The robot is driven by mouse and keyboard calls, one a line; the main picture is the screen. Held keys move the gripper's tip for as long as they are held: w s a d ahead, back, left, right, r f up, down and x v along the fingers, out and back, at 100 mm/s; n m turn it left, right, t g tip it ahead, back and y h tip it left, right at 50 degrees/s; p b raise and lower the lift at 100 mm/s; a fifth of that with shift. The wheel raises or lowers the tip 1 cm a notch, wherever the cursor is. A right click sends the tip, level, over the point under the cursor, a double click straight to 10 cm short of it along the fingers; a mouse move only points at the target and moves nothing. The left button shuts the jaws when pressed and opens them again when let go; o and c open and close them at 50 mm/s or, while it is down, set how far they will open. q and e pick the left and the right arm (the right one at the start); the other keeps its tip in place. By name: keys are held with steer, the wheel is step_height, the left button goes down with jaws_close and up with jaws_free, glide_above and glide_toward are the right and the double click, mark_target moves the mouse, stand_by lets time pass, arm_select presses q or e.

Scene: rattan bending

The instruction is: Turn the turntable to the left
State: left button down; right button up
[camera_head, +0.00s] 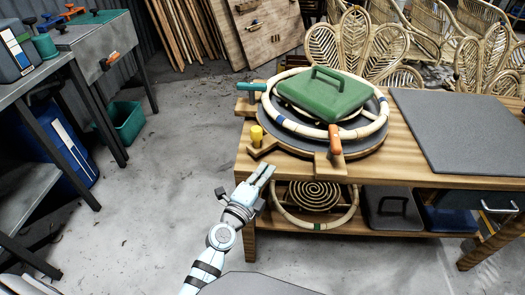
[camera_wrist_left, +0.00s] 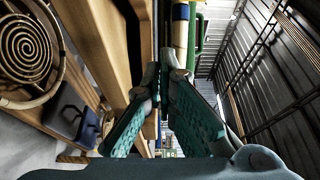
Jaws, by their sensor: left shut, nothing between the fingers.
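The turntable (camera_head: 300,143) is a dark grey disc on a wooden table. A rattan ring (camera_head: 375,125) with coloured bands lies on it, around a green block (camera_head: 325,95) with a handle. An orange clamp (camera_head: 335,141) is at the ring's front, a teal one (camera_head: 251,87) at its left. A yellow peg (camera_head: 256,136) stands at the front left. My left gripper (camera_head: 265,172) is shut and empty, low in front of the table's left end, apart from the turntable. In the left wrist view its fingertips (camera_wrist_left: 164,72) are close together. My right gripper is out of view.
The wooden table (camera_head: 400,170) has a grey mat (camera_head: 460,125) at right. Its lower shelf holds a rattan ring with a spiral (camera_head: 315,196) and a dark block (camera_head: 392,208). A metal workbench (camera_head: 85,35) stands at left.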

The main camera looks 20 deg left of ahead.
arm_select(q)
steer(key=w, duration=0.2)
steer(key=w+b, duration=0.1)
steer(key=w, duration=0.2)
steer(key=shift+w+d+f+b, duration=0.15)
steer(key=shift+w+d+b, duration=0.15)
steer(key=shift+w+d, duration=0.1)
steer(key=shift+w+a+b, duration=0.2)
steer(key=shift+w+a, duration=0.1)
steer(key=shift+a, duration=0.65)
steer(key=shift+w+a+b, duration=0.2)
steer(key=shift+w+a, duration=0.05)
steer(key=shift+a, duration=0.7)
